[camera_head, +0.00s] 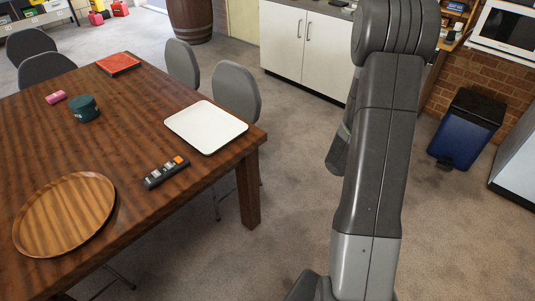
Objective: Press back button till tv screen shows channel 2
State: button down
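A dark remote with light grey buttons and one orange button (166,172) lies on the wooden table (130,115), near its right front edge. The markings on its buttons are too small to read. No TV screen that I can identify is in view, so no channel number shows. My arm stands on the right side of the picture, away from the table. My gripper is not in view.
On the table are a round wooden tray (65,214), a white tray (206,127), a dark green container (84,108), a pink item (55,97) and a red item (118,63). Grey chairs (236,94) surround it. A blue bin (467,130) stands right. Floor between is clear.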

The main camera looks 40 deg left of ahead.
aim_at(156, 173)
jog(key=j+u, duration=0.1)
jog(key=u, duration=2.7)
jog(key=i+l, duration=0.2)
jog(key=i, duration=0.3)
jog(key=i+l, duration=0.2)
jog(key=i, duration=0.3)
